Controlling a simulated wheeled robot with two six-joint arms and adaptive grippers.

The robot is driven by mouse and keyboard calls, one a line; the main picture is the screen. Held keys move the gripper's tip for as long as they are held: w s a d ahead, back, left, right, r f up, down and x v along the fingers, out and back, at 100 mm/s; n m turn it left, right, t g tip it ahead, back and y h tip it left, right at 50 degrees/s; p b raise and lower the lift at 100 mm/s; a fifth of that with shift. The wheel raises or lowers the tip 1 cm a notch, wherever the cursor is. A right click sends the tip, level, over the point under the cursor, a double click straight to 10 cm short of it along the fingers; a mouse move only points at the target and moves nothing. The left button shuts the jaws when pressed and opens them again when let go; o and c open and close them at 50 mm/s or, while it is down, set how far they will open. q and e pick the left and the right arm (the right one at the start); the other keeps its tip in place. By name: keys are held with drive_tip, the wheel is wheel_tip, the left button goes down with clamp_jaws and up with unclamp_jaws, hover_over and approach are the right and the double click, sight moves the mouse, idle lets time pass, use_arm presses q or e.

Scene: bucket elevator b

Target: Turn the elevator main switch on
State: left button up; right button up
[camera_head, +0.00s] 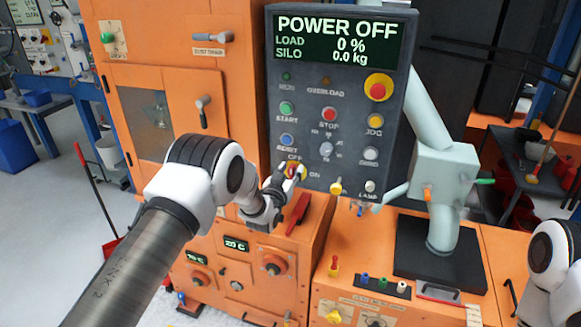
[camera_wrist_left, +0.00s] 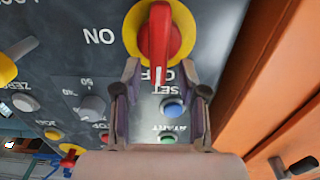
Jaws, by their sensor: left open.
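The main switch (camera_head: 296,169) is a red handle on a yellow disc, low on the dark grey control panel (camera_head: 345,170), between OFF and ON labels. In the left wrist view the red handle (camera_wrist_left: 157,38) is large, and its white mark points at the OFF label. The panel display (camera_head: 338,38) reads POWER OFF. My left gripper (camera_head: 284,181) is at the switch and partly covers it. In the left wrist view my left gripper's fingertips (camera_wrist_left: 159,68) are open, one on each side of the handle's lower end; I cannot tell whether they touch it. My right gripper is out of view.
Other panel controls sit close by: the blue RESET button (camera_head: 287,140), a grey selector (camera_head: 326,149) and a red emergency stop (camera_head: 378,88). A red lever (camera_head: 298,212) stands below the panel. A pale green column (camera_head: 443,190) stands to the right.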

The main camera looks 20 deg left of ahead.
use_arm(q)
drive_tip(key=shift+d+r, duration=0.15)
drive_tip(key=shift+d, duration=0.15)
drive_tip(key=shift+w+a, duration=0.1)
drive_tip(key=shift+a, duration=0.1)
drive_tip(key=c, duration=0.4)
clamp_jaws()
